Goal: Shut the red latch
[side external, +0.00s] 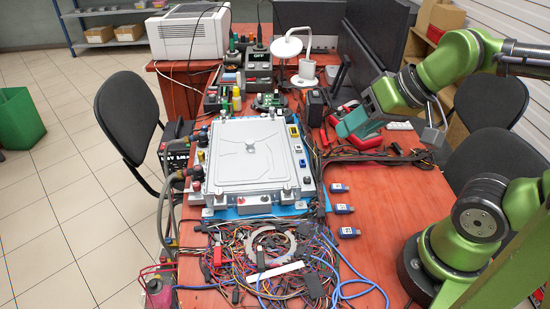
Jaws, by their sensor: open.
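A large silver-grey housing (250,160) lies on a blue mat (245,204) in the middle of the red-brown table. Grey hoses (168,190) run along its left side. Small red parts show on that side, one near the front left (196,173); the picture is too small to tell which is the red latch or whether it is shut. My gripper (350,124) is at the end of the green arm, above the table to the right of the housing. It is clear of the housing and open, with nothing seen in it; its fingertips are hard to make out.
Tangled wires (270,265) with a grey ring cover the front of the table. Several blue connectors (343,209) lie right of the housing. A lamp (305,55), a monitor (372,45) and a red object (362,141) stand behind or right. Bare table shows at front right.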

